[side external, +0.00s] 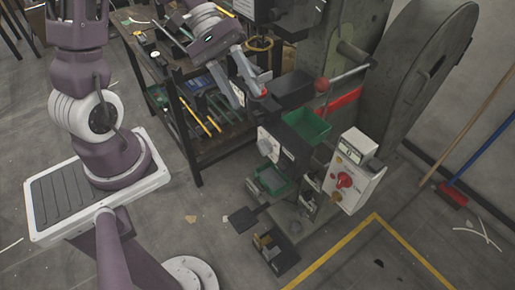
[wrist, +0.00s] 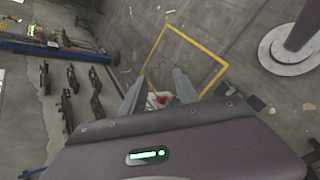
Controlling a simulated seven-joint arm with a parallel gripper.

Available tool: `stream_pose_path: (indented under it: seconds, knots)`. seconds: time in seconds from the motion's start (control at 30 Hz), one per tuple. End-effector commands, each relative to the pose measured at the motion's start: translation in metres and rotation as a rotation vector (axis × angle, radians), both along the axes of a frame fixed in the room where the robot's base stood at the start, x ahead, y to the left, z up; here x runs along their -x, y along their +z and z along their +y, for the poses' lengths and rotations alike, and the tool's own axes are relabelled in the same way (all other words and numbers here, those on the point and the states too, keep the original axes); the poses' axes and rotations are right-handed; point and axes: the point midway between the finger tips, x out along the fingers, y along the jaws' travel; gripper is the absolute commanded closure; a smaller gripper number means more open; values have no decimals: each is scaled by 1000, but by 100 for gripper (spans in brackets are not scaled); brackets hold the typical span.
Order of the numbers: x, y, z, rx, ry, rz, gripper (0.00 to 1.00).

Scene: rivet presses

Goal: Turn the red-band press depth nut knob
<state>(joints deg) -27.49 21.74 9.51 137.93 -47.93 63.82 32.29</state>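The press with the red band (side external: 345,103) stands at the back right in the side view. It has a long lever with a red ball (side external: 321,84). A brass-coloured ring (side external: 258,44) shows at the upper middle; I cannot tell whether it is the depth nut knob. My gripper (side external: 246,88) hangs in front of the presses, left of the red band, pointing down. In the wrist view its two fingers (wrist: 159,88) are apart with nothing held between them. A red and white thing (wrist: 158,99) shows beyond them, partly hidden by my gripper's body.
A white control box with a red knob (side external: 343,180) stands at lower right. Green bins (side external: 306,127) sit near the press front. A tool bench (side external: 192,150) stands left of my gripper. Yellow tape (side external: 335,252) marks the floor; brooms lean at the right.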

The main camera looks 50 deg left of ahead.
Motion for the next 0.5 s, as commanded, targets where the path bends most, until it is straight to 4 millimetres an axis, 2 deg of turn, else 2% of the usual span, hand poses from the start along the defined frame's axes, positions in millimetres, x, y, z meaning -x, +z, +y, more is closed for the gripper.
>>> stream_pose_path:
  seconds: [0.03,0.13,0.2,0.27,0.33,0.4,0.5]
  knots:
    - [-13,-26,19,91,123,56,64]
    - [-32,-83,63,236,391,121,64]
    - [-31,-133,94,304,586,163,64]
    - [-23,-172,111,364,748,219,64]
    - [-12,-210,113,493,962,347,64]
    - [-7,-235,99,724,1207,568,64]
    - [-7,-251,78,1095,1486,921,64]
